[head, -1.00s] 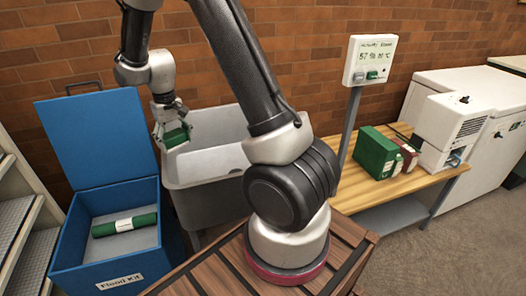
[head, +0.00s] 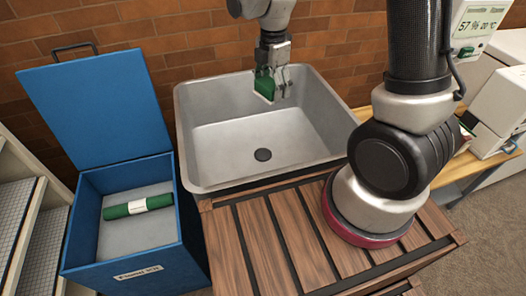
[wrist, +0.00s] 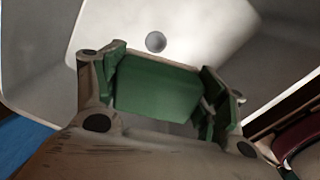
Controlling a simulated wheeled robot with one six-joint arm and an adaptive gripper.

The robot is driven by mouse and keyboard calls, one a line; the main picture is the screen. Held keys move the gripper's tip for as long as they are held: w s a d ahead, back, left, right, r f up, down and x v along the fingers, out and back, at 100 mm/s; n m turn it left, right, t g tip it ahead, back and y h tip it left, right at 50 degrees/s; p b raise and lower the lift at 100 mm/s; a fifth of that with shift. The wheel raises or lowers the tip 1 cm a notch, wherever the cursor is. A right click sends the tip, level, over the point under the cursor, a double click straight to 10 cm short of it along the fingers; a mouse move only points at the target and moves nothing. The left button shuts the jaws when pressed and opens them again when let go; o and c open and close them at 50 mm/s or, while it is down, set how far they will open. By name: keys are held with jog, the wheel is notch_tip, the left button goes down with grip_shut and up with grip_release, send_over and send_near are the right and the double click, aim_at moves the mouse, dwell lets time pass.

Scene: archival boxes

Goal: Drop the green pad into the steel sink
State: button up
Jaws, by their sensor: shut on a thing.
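The green pad (head: 265,86) is held between the fingers of my gripper (head: 274,84), which is shut on it. In the wrist view the pad (wrist: 157,88) sits between both fingers (wrist: 160,95). The steel sink (head: 207,173) is a wide grey basin with a dark round drain (head: 263,154). In the head view the gripper and pad appear over the back part of the basin. In the wrist view the sink floor and drain (wrist: 155,42) show beyond the pad. The pad's height above the sink floor is hard to tell.
A blue box (head: 128,266) with its lid raised stands left of the sink and holds a green roll (head: 137,207). A slatted wooden surface (head: 280,245) lies in front of the sink. A display on a post (head: 480,25) and a white machine (head: 498,110) are at right.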

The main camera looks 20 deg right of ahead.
jog(key=shift+s+a+f+n, duration=0.15)
jog(key=shift+f+n, duration=0.15)
jog(key=shift+f, duration=0.2)
notch_tip(320, 180, down, 5)
jog(key=o, duration=1.1)
jog(key=shift+o, duration=0.2)
notch_tip(320, 180, up, 12)
jog(key=shift+r, duration=0.1)
